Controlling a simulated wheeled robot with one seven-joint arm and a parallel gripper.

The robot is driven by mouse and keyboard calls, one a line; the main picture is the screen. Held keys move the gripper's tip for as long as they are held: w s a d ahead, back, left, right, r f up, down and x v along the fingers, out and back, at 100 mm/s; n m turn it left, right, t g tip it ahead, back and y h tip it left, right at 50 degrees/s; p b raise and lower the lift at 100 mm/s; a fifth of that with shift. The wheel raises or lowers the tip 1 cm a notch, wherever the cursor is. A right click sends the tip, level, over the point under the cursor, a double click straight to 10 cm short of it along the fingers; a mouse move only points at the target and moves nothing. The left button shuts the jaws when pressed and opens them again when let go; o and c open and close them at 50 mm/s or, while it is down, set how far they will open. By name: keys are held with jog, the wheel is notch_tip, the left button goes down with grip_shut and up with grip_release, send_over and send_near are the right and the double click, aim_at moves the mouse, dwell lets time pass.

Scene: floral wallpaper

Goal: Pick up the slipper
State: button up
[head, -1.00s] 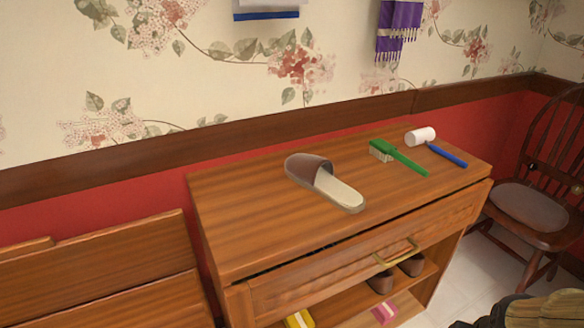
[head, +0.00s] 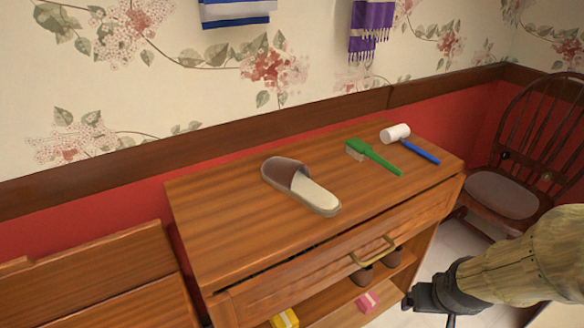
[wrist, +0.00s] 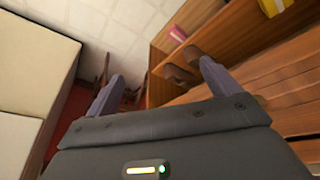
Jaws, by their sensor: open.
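The slipper (head: 301,187) lies on the top of the wooden cabinet (head: 225,215) in the head view, left of the brush. It has a brown-grey upper and a pale insole, with its open heel end toward the lower right. My gripper (head: 418,300) is at the lower right of the head view, in front of the cabinet and below its top, well apart from the slipper. In the wrist view my gripper (wrist: 155,90) has its two fingers spread wide with nothing between them. The slipper is not seen in the wrist view.
A green brush (head: 374,156) and a white-headed roller with blue handle (head: 420,152) lie right of the slipper. The drawer has a brass handle (head: 374,250). Brown shoes (wrist: 182,76), a yellow item (head: 285,318) and a pink item (head: 367,301) sit on the shelf below. A chair (head: 503,193) stands at right.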

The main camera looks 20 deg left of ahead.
jog(key=w+a+r+n+t+y+p, duration=0.3)
jog(key=w+a+r+n+y+p, duration=0.15)
jog(key=w+a+r+p, duration=0.45)
jog(key=a+r+n+y+p, duration=0.6)
jog(key=a+r+p, duration=0.4)
jog(key=r+p, duration=0.2)
jog(key=shift+s+g+y, duration=0.35)
jog(key=shift+g+y, duration=0.05)
jog(key=shift+y, duration=0.35)
jog(key=shift+a+f, duration=0.1)
send_over(317, 196)
jog(key=f, duration=0.4)
jog(key=shift+s+d+f+p, duration=0.1)
jog(key=shift+s+d+p, duration=0.1)
jog(key=shift+d+p, duration=0.15)
jog(key=shift+w+a+f, duration=0.25)
jog(key=shift+a, duration=0.15)
